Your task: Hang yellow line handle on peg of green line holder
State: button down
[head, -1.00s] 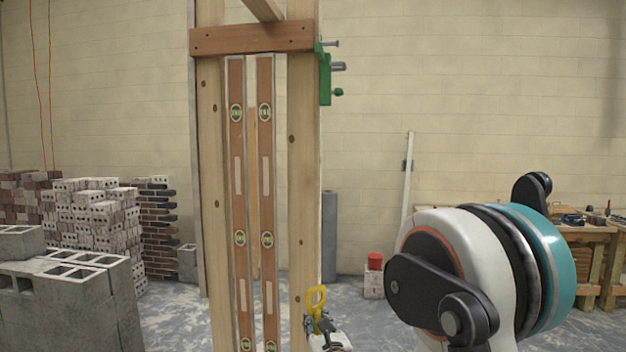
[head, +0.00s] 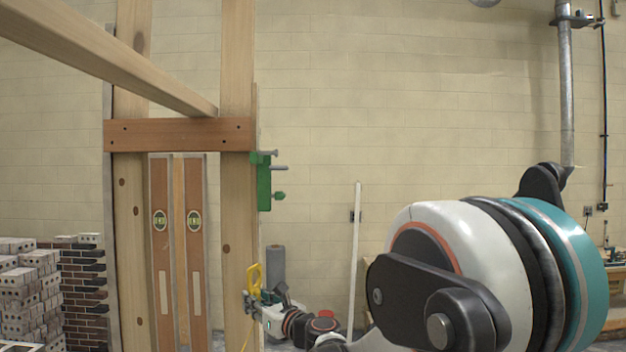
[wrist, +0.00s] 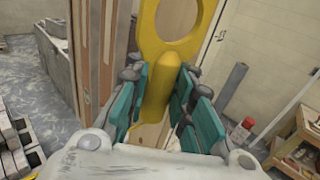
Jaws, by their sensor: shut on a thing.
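The green line holder (head: 264,184) is fixed to the right side of the wooden post, just below the brown crosspiece. A grey peg (head: 280,168) sticks out from it to the right, with a green knob (head: 279,195) below. The yellow line handle (head: 255,277) is upright in my gripper (head: 253,298), below the holder and near the post. In the wrist view, the teal pads of my gripper (wrist: 157,98) are shut on the stem of the yellow handle (wrist: 157,85). The handle's ring stands above the pads, its top cut off by the frame.
Two brown spirit levels (head: 195,240) hang between the wooden posts (head: 238,230). A beam (head: 110,60) runs toward me at upper left. Stacked bricks (head: 25,290) stand at left. The space right of the holder, before the block wall (head: 400,120), is clear.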

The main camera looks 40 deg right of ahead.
jog(key=s+d+r+y+p, duration=0.1)
jog(key=s+d+r+p, duration=0.3)
jog(key=r, duration=0.7)
jog(key=s+d+r+n+p, duration=0.1)
jog(key=s+d+r+p, duration=0.2)
jog(key=r+p, duration=0.55)
jog(key=s+d+r+y+p, duration=0.1)
jog(key=s+d+r+p, duration=0.25)
jog(key=r, duration=0.85)
jog(key=w+a+f, duration=0.1)
jog(key=w+a, duration=0.5)
jog(key=a, duration=0.3)
jog(key=shift+f+b, duration=0.3)
jog(key=shift+f, duration=0.1)
jog(key=shift+w, duration=0.1)
jog(key=c, duration=0.7)
grip_release()
jog(key=shift+c, duration=0.2)
